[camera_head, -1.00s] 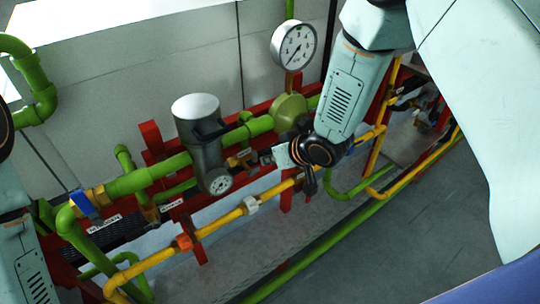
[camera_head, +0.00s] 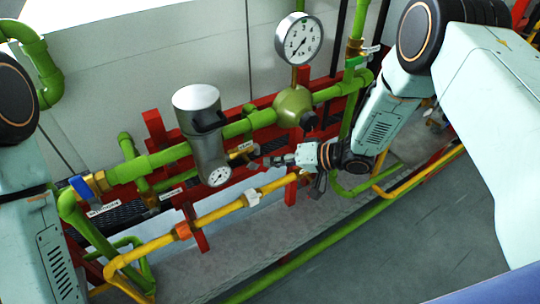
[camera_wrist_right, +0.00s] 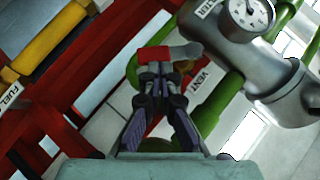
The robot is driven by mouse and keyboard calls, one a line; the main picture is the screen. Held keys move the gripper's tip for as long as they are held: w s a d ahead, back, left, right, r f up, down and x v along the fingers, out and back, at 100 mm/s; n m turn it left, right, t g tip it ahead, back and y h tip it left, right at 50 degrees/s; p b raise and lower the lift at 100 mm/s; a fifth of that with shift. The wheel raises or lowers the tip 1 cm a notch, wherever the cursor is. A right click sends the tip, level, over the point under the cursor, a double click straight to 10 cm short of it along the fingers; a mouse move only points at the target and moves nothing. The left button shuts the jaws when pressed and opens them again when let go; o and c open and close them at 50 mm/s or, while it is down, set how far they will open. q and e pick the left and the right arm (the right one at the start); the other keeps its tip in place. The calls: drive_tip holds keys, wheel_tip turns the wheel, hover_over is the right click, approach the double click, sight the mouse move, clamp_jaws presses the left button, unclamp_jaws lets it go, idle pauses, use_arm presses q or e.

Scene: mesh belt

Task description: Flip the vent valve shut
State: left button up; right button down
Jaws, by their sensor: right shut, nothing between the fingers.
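The vent valve shows in the right wrist view as a red lever handle (camera_wrist_right: 170,53) beside a green pipe, near the VENT label (camera_wrist_right: 205,85). Its lever lies across just ahead of my right gripper (camera_wrist_right: 160,72). The closed fingertips are against or very near the lever; I cannot tell if they touch. In the head view my right gripper (camera_head: 276,160) is shut and empty, right of the brass valve fitting (camera_head: 240,158) under the green pipe. The lever is not clear there. My left arm shows at the left edge, but its gripper is out of view.
A grey cylinder with a dial (camera_head: 205,135) stands left of the fitting. A round pressure gauge (camera_head: 298,40) rises behind. A yellow pipe (camera_head: 220,213) runs in front, and a blue-handled valve (camera_head: 82,188) sits at left. Open floor lies at lower right.

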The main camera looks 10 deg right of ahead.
sight(264, 170)
drive_tip(key=f+m+y+b, duration=0.1)
drive_tip(key=y+b, duration=0.1)
drive_tip(key=b, duration=0.1)
drive_tip(key=f+m+y+b, duration=0.1)
drive_tip(key=f+y+b, duration=0.1)
drive_tip(key=b, duration=0.1)
drive_tip(key=shift+s+a+f+m, duration=0.1)
drive_tip(key=shift+a+f+m, duration=0.05)
drive_tip(key=shift+a+m, duration=0.25)
drive_tip(key=shift+r, duration=0.25)
drive_tip(key=shift+r, duration=0.1)
